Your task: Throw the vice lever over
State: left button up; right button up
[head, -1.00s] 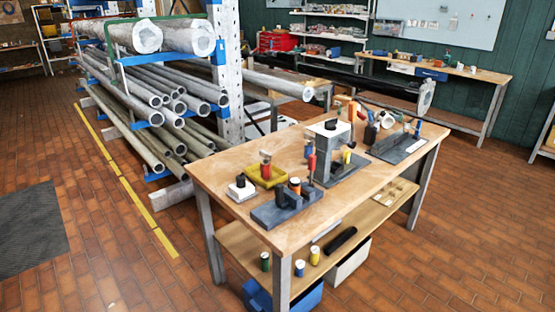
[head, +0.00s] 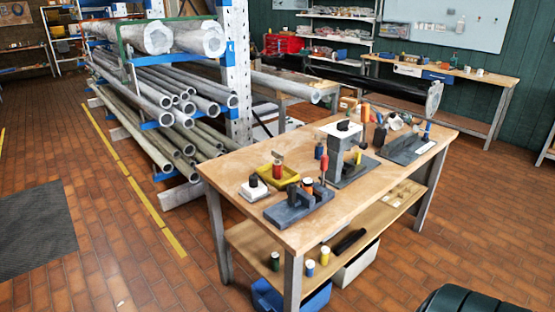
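A wooden workbench (head: 360,177) stands ahead of me. On its near part sits a dark grey vice-like block (head: 296,208) with upright dark parts and an orange piece on top. Behind it stands a grey press-like fixture (head: 338,152) with a pale top, a black knob and an upright red handle (head: 324,166) beside it. At the right end lies a dark grey plate fixture (head: 405,148) with a small blue upright handle (head: 427,132). I cannot tell which of these is the vice lever. Neither of my grippers is in view.
A yellow tray (head: 278,177) and a white block with a black knob (head: 254,187) sit at the bench's left. Racked metal pipes (head: 165,97) stand behind left. A dark rounded shape (head: 472,303) shows at the bottom right. The floor left of the bench is open.

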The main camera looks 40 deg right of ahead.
aim_at(324, 166)
jog(key=u, duration=0.1)
jog(key=i, duration=4.2)
jog(key=z, duration=4.3)
